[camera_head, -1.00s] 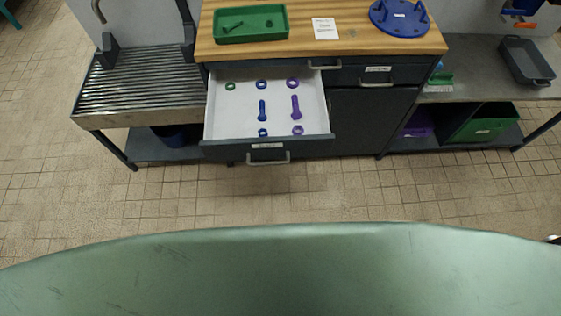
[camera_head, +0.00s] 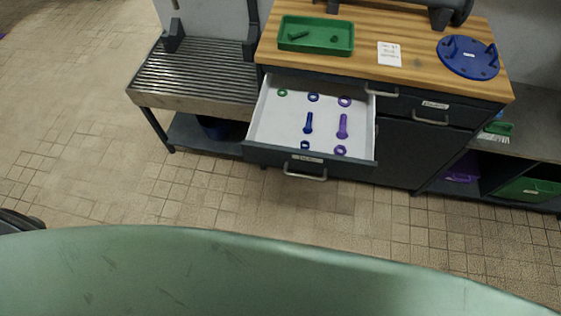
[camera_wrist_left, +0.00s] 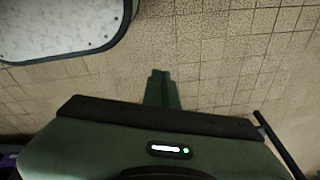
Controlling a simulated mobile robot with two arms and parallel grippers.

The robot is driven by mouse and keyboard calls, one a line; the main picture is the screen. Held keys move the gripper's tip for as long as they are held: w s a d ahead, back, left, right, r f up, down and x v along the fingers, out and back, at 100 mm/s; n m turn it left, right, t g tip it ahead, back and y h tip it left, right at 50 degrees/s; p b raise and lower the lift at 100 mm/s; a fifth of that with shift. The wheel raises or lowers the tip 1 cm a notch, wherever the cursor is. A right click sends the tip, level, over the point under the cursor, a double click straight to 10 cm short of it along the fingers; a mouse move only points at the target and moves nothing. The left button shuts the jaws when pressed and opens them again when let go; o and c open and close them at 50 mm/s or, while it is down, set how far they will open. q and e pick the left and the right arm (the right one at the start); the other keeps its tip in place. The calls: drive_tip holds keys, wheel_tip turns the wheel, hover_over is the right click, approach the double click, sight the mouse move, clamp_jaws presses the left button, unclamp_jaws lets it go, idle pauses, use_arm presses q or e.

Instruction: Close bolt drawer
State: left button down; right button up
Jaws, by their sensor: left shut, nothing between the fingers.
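The bolt drawer (camera_head: 311,166) is pulled out of the dark cabinet, with its front handle (camera_head: 305,177) facing me. On its white floor lie a blue bolt (camera_head: 308,123), a purple bolt (camera_head: 343,126) and several green, blue and purple rings or nuts. My left gripper (camera_wrist_left: 161,75) shows in the left wrist view with its fingers together and empty, over the tiled floor, away from the drawer. The drawer is not recognisable in that view. My right gripper is in neither view.
The wooden worktop (camera_head: 365,52) above carries a green tray (camera_head: 316,46), a white card (camera_head: 389,54) and a blue flange (camera_head: 468,70). A closed drawer (camera_head: 431,115) is to the right. A slatted bench (camera_head: 195,78) stands left. Tiled floor before the cabinet is clear.

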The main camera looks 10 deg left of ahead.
use_arm(q)
drive_tip(key=w+d+r+m+t+h+b, duration=0.1)
drive_tip(key=w+r+m+t, duration=0.1)
drive_tip(key=w+r, duration=0.8)
drive_tip(key=w+d+r+m+t+b, duration=0.1)
drive_tip(key=w+r+m, duration=0.1)
drive_tip(key=w+r, duration=0.75)
drive_tip(key=d+r+m+h+b, duration=0.15)
drive_tip(key=d+r+m, duration=0.3)
drive_tip(key=r, duration=0.45)
drive_tip(key=d+r+m+h+b, duration=0.1)
drive_tip(key=d+r+m+h, duration=0.15)
drive_tip(key=r+m, duration=0.45)
drive_tip(key=n, duration=0.2)
approach(275, 161)
wheel_tip(275, 161, down, 4)
drive_tip(key=s+d, duration=0.2)
drive_tip(key=w+p, duration=0.1)
drive_tip(key=w, duration=0.2)
drive_tip(key=shift+w+f, duration=0.2)
drive_tip(key=shift+w, duration=0.2)
drive_tip(key=shift+w, duration=0.1)
